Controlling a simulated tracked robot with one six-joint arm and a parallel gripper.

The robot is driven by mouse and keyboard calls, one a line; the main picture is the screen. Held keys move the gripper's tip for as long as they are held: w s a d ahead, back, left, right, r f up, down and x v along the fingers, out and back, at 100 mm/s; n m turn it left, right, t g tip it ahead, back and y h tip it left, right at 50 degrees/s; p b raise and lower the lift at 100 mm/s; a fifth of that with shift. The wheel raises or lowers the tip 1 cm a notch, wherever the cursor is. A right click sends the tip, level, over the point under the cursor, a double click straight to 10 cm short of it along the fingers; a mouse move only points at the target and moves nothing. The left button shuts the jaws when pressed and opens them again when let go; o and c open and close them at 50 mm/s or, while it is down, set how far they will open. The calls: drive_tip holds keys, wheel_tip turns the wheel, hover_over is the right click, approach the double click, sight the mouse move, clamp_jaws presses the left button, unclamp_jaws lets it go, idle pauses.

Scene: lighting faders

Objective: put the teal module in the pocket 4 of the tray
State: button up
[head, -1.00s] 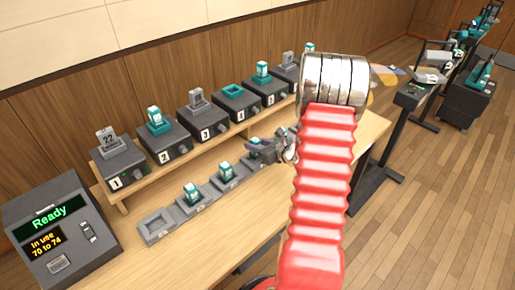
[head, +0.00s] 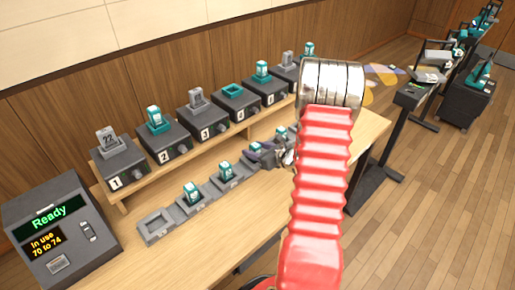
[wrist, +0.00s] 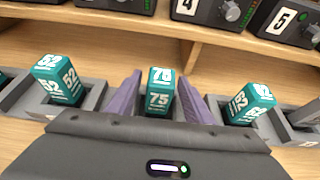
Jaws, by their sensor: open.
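Teal modules stand in a row of grey tray pockets along the table. In the head view, my gripper (head: 268,156) is low over the row, around the fourth place from the left. The leftmost pocket (head: 157,225) is empty. Pocket numbers are not readable.
Numbered black boxes, including box 1 (head: 117,172) and box 4 (head: 236,105), stand on a raised wooden shelf (head: 190,168) behind the row. A console (head: 62,235) reads "Ready" and "In use 70 to 74". The table front (head: 235,225) is clear.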

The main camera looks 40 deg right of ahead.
drive_tip(key=shift+r, duration=0.15)
drive_tip(key=shift+s+r, duration=0.1)
drive_tip(key=shift+s, duration=0.2)
drive_tip(key=v, duration=1.1)
drive_tip(key=shift+s, duration=0.15)
drive_tip(key=shift+r, duration=0.1)
